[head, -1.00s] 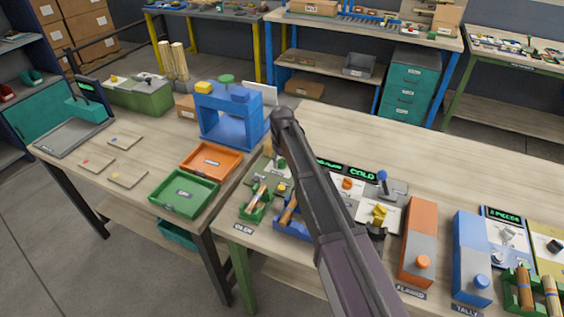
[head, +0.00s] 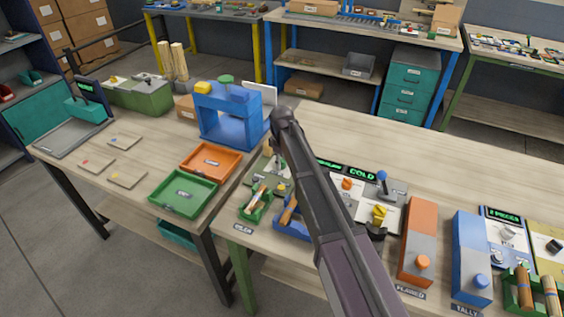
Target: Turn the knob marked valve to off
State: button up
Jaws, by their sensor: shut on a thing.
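My arm (head: 318,190) rises from the lower right to a rounded joint at the near table's left part. It covers part of the row of small control panels. My gripper does not show; the arm seems to hide it. No valve marking can be read. Right of the arm, a panel has a green-lit display reading COLD (head: 362,173), an orange knob (head: 347,184) and a blue-topped lever (head: 382,178). Below them a yellow knob (head: 379,214) stands on a white plate, with a dark part just under it. I cannot tell which knob is the valve.
Green (head: 247,218) and blue (head: 284,232) holders with wood pieces lie left of the arm. An orange-and-grey box (head: 419,232) and a blue-and-grey box (head: 471,250) stand to the right. The table (head: 460,165) behind the panels is bare. A blue frame (head: 206,118) stands on the left table.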

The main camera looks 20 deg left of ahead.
jog(key=o, duration=1.2)
jog(key=shift+c, duration=0.2)
jog(key=shift+r, duration=0.1)
